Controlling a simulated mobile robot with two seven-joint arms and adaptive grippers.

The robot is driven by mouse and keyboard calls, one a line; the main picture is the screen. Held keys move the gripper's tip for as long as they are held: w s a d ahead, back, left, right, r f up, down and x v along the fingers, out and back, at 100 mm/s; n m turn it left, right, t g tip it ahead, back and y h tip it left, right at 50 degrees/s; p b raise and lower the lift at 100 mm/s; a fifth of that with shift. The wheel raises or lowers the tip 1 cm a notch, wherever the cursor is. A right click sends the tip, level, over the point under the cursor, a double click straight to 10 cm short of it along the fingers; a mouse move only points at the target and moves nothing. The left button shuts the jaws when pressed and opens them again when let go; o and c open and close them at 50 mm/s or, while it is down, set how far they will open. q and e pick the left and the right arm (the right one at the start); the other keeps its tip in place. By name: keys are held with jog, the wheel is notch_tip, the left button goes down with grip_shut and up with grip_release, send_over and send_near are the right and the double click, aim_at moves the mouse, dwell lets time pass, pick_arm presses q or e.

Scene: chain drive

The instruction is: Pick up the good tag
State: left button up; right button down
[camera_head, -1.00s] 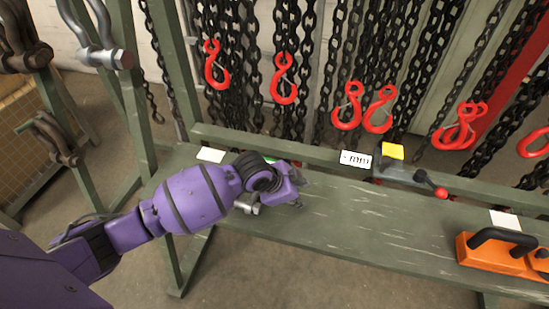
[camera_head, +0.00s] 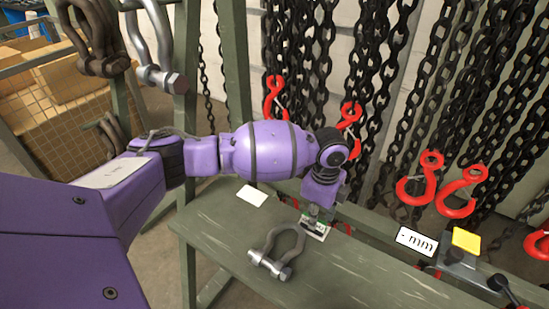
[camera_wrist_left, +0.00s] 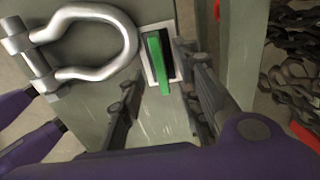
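A green tag (camera_wrist_left: 159,64) stands out over a white-edged card (camera_wrist_left: 146,72) on the bench, between the two fingers of my left gripper (camera_wrist_left: 160,70) in the wrist view. The fingers are apart, one on each side of the tag. Whether either finger touches it I cannot tell. In the head view my left gripper (camera_head: 319,208) points down over the white and green card (camera_head: 314,226), which it partly covers. My right gripper is not in view.
A grey steel shackle (camera_head: 279,250) lies close beside the card. A blank white card (camera_head: 251,195), an "mm" label (camera_head: 417,241) and a yellow tag (camera_head: 467,240) are also on the bench (camera_head: 350,275). Chains with red hooks (camera_head: 420,180) hang behind.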

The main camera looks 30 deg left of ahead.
aim_at(321, 229)
pick_arm(q)
notch_tip(321, 229, down, 3)
jog(key=shift+w+r, duration=0.1)
jog(key=shift+r, duration=0.1)
jog(key=shift+f, duration=0.1)
jog(key=c, duration=0.6)
grip_shut()
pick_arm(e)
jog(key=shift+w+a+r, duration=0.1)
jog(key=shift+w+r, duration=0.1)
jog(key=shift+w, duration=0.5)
